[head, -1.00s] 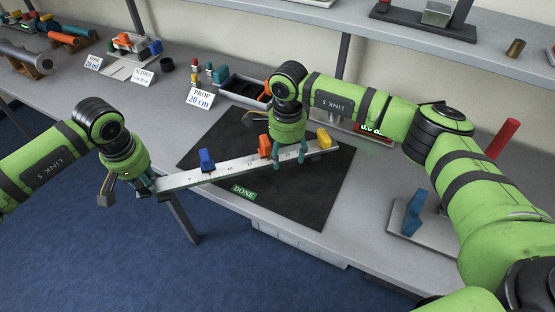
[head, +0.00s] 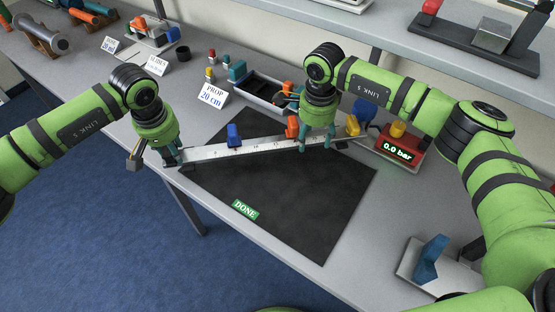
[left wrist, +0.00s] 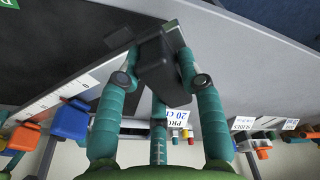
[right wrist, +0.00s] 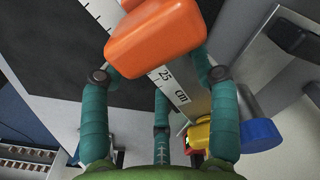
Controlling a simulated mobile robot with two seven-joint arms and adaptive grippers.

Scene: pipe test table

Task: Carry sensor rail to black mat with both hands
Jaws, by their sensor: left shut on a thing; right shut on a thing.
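The sensor rail (head: 262,150) is a long pale bar with a scale and blue (head: 234,135), orange (head: 292,127) and yellow (head: 352,126) sliders. It lies across the far part of the black mat (head: 285,205); I cannot tell whether it touches the mat. My left gripper (head: 172,160) is shut on the rail's left end, a dark end block (left wrist: 165,65) in the left wrist view. My right gripper (head: 316,143) is shut on the rail between the orange and yellow sliders. The right wrist view shows the orange slider (right wrist: 155,40) close in front of its fingers.
A red gauge box (head: 402,145) reading 0.0 bar stands close to the rail's right end. A dark tray (head: 258,88) and a "PROP 20 cm" card (head: 213,95) stand behind the mat. The mat's front part is clear, with a green DONE label (head: 245,210).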

